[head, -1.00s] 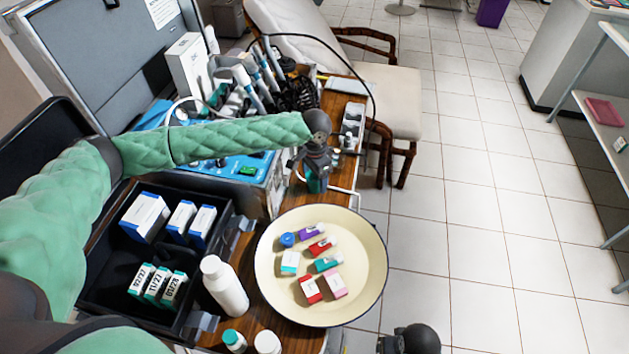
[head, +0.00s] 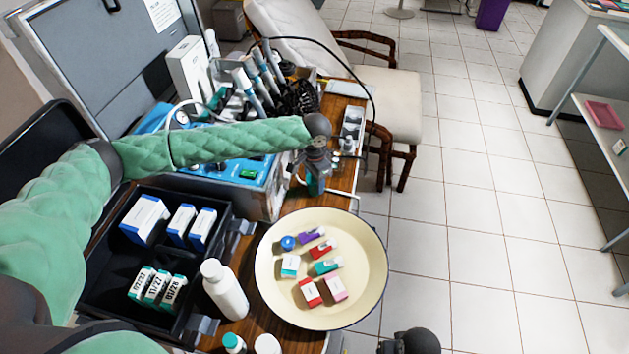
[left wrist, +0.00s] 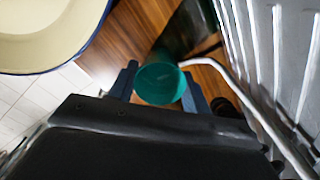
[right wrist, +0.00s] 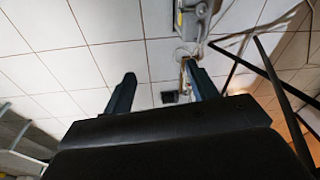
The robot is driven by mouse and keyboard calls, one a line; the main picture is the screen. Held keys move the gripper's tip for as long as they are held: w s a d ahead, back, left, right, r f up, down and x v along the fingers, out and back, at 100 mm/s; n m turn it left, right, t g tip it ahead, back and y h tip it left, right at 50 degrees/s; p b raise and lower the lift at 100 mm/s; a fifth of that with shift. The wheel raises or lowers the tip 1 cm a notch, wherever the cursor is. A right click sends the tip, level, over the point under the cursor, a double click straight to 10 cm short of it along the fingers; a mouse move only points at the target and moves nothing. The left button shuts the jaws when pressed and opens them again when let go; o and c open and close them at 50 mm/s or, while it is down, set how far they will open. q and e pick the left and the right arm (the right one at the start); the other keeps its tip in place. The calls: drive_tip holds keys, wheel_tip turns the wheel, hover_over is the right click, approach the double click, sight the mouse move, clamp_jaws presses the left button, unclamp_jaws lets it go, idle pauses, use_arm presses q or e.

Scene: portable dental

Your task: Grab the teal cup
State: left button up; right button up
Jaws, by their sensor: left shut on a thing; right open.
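The teal cup (left wrist: 160,84) is between the two fingers of my left gripper (left wrist: 160,88) in the left wrist view, its round teal face towards the camera. My left gripper is shut on it. In the head view the left gripper (head: 316,180) is above the wooden table behind the cream bowl, and a bit of the teal cup (head: 315,187) shows below it, mostly hidden by the fingers. My right gripper (right wrist: 160,88) is open and empty over the tiled floor in the right wrist view.
A cream bowl (head: 268,262) holds several small boxes and bottles. A white bottle (head: 225,290) and a black case (head: 127,258) with boxes stand to its left. The blue-sided unit (head: 262,182) and a metal rail (left wrist: 232,82) are close to the left gripper.

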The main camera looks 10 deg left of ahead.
use_arm(q)
drive_tip(key=shift+r, duration=0.1)
use_arm(e)
drive_tip(key=shift+r, duration=0.1)
use_arm(q)
drive_tip(key=shift+r+b, duration=0.55)
drive_tip(key=shift+r, duration=0.9)
drive_tip(key=w+d+r+b, duration=0.2)
drive_tip(key=d+r, duration=0.5)
drive_tip(key=d, duration=0.4)
drive_tip(key=shift+w+r+b, duration=0.2)
drive_tip(key=shift+r+b, duration=0.1)
drive_tip(key=shift+b, duration=0.15)
use_arm(e)
wheel_tip(320, 180, up, 10)
drive_tip(key=s+a, duration=0.1)
drive_tip(key=shift+s+a+t+y, duration=0.15)
drive_tip(key=shift+s+t+y, duration=0.05)
drive_tip(key=shift+t+y, duration=0.1)
use_arm(q)
drive_tip(key=shift+d, duration=0.2)
use_arm(e)
drive_tip(key=shift+s+f, duration=0.1)
drive_tip(key=shift+f, duration=0.1)
